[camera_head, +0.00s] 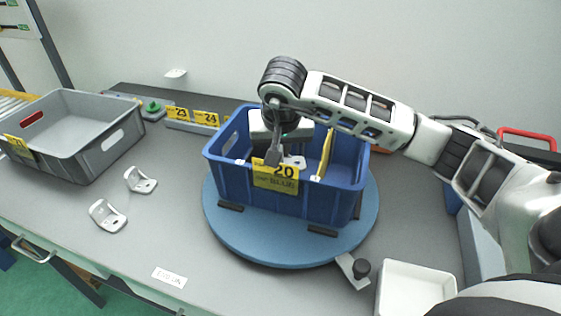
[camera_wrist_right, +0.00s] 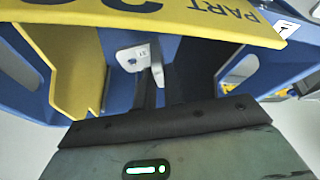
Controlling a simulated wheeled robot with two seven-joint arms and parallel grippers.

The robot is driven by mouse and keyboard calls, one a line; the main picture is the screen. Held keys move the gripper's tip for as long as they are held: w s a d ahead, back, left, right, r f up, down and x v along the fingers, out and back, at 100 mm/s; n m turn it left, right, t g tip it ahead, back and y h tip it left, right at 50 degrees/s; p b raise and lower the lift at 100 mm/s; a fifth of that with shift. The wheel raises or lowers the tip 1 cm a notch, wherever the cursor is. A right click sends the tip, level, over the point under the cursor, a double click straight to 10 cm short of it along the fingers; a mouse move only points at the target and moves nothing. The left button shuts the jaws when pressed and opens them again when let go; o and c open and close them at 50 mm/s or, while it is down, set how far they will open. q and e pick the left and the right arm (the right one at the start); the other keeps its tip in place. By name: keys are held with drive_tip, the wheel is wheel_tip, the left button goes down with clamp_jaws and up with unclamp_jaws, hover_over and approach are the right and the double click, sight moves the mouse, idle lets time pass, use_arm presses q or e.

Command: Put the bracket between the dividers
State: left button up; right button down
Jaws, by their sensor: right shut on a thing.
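The blue crate (camera_head: 290,202) stands on a round blue turntable (camera_head: 270,248) and bears a yellow label reading 20. A yellow divider (camera_head: 326,153) stands in its right part; it also shows at the left of the right wrist view (camera_wrist_right: 72,60). A darker panel (camera_wrist_right: 195,65) stands on the other side there; I cannot tell if it is a divider. My right gripper (camera_head: 274,152) reaches down into the crate behind the label. It is shut on a light grey bracket (camera_wrist_right: 133,60), between the yellow divider and the darker panel. The bracket's lower part is hidden. My left gripper is not in view.
Two loose brackets (camera_head: 107,216) (camera_head: 140,180) lie left of the turntable. A grey crate (camera_head: 90,150) stands at the left. A white tray (camera_head: 415,290) stands at the front right. Yellow labels 23 and 24 (camera_head: 192,115) stand behind. The front left table is mostly clear.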

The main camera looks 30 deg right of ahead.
drive_tip(key=shift+w+f+p, duration=0.1)
drive_tip(key=shift+f+p, duration=0.25)
drive_tip(key=shift+f, duration=1.8)
drive_tip(key=shift+f, duration=0.15)
drive_tip(key=c, duration=1.5)
unclamp_jaws()
drive_tip(key=shift+r, duration=0.3)
drive_tip(key=b+v, duration=0.2)
drive_tip(key=v, duration=0.9)
drive_tip(key=shift+s+a+r, duration=0.2)
drive_tip(key=shift+s+r, duration=0.05)
drive_tip(key=shift+r, duration=0.05)
